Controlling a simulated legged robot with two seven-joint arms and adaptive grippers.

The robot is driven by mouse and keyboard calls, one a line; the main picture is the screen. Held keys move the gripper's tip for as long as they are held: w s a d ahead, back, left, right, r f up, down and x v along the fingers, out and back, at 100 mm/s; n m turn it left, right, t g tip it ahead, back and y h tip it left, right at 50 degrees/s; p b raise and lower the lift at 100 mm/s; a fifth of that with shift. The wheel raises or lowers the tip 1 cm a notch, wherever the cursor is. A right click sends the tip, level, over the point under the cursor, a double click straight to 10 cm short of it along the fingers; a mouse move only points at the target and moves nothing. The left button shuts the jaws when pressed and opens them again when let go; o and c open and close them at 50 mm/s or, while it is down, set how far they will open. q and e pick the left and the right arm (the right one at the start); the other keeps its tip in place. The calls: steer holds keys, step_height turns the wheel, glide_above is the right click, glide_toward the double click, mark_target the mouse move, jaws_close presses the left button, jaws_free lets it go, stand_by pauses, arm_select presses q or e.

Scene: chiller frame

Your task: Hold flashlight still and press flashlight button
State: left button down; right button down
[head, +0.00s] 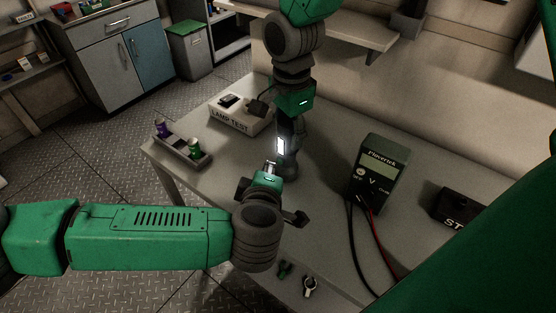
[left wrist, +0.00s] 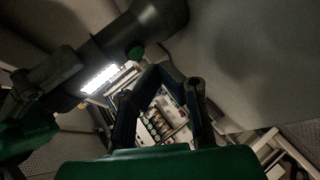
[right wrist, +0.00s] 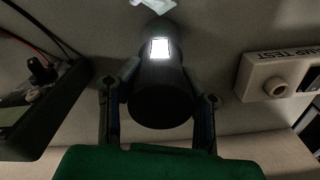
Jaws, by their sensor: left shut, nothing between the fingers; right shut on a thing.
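The flashlight (head: 290,165) is a dark cylinder with a brightly lit white panel, held above the table. My right gripper (head: 284,128) comes down from the top and is shut on it. In the right wrist view the flashlight (right wrist: 160,98) sits between the two fingers. In the left wrist view the flashlight (left wrist: 62,76) lies at upper left, with its lit strip and a round green spot, possibly the button. My left gripper (head: 270,167) is shut and empty, close to the flashlight's lower left side. I cannot tell whether it touches.
A white lamp test box (head: 240,117) stands behind left, and a tray (head: 183,152) with small batteries at the left table edge. A green multimeter (head: 380,168) with leads stands right, a dark box (head: 461,206) further right. Small items lie at the front edge.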

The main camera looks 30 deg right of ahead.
arm_select(q)
steer(key=shift+s+a, duration=0.2)
steer(key=shift+a, duration=0.6)
steer(key=shift+s+a, duration=0.25)
steer(key=shift+a, duration=0.5)
steer(key=shift+s+a, duration=0.2)
steer(key=shift+a, duration=0.6)
arm_select(e)
steer(key=shift+f, duration=0.1)
steer(key=c, duration=1)
jaws_free()
arm_select(q)
steer(key=shift+d, duration=0.1)
arm_select(e)
steer(key=shift+r, duration=0.6)
step_height(320, 180, up, 11)
steer(key=shift+w+d+f, duration=0.1)
steer(key=shift+d+f, duration=0.05)
